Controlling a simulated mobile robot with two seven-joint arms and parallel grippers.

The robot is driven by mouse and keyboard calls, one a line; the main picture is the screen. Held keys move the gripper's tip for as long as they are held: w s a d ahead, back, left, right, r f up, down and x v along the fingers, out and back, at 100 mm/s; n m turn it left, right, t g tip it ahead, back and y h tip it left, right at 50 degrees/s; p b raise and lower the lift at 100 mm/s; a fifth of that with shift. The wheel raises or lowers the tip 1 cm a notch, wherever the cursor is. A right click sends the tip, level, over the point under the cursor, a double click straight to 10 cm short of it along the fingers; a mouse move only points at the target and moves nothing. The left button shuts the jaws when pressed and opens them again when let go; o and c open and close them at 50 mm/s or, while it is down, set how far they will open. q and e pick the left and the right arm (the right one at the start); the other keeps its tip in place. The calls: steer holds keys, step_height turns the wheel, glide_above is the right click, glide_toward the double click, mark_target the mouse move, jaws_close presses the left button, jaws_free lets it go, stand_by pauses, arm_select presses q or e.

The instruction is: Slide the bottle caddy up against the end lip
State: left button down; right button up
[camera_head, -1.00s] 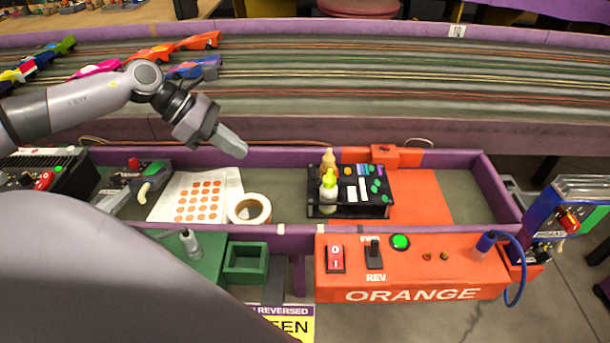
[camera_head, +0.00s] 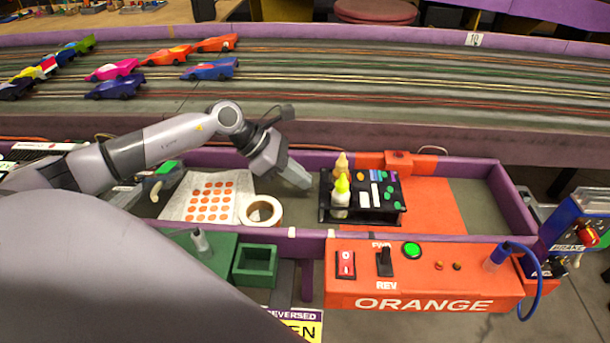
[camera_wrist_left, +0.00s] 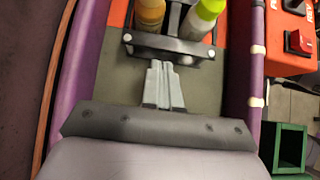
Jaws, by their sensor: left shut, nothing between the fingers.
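The bottle caddy (camera_head: 350,216) is a black open tray holding two bottles, one with a yellow-green cap (camera_head: 341,190) and one tan (camera_head: 342,163), plus small coloured items. It stands in the purple-walled trough, partly on an orange panel. The end lip (camera_head: 515,200) is the purple wall at the trough's right end, with a gap of orange and grey floor between. My left gripper (camera_head: 304,184) is shut and empty, low in the trough just left of the caddy. In the left wrist view its fingertips (camera_wrist_left: 161,68) point at the caddy's near side (camera_wrist_left: 170,48), with a small gap. My right gripper is not in view.
A tape roll (camera_head: 262,212) and a sheet of orange dots (camera_head: 210,198) lie left of the caddy. An orange box (camera_head: 398,161) sits on the back wall. Purple walls (camera_head: 440,236) bound the trough front and back. Cars stand on the track behind.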

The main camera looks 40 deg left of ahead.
mark_target(387, 186)
arm_select(q)
steer(key=shift+w+d, duration=0.35)
steer(key=shift+d, duration=0.2)
steer(key=w+d, duration=0.2)
steer(key=d, duration=0.2)
steer(key=w+d+b, duration=0.1)
steer(key=w+d, duration=0.2)
steer(key=d, duration=0.1)
steer(key=w+d, duration=0.3)
steer(key=d, duration=0.2)
steer(key=shift+d+f, duration=0.1)
steer(key=w+d, duration=0.1)
steer(key=d, duration=0.1)
steer(key=w+d+b, duration=0.1)
steer(key=d, duration=0.1)
steer(key=w+d, duration=0.2)
steer(key=shift+b, duration=0.35)
steer(key=shift+w+d, duration=0.1)
steer(key=shift+d, duration=0.3)
steer(key=shift+w+d, duration=0.1)
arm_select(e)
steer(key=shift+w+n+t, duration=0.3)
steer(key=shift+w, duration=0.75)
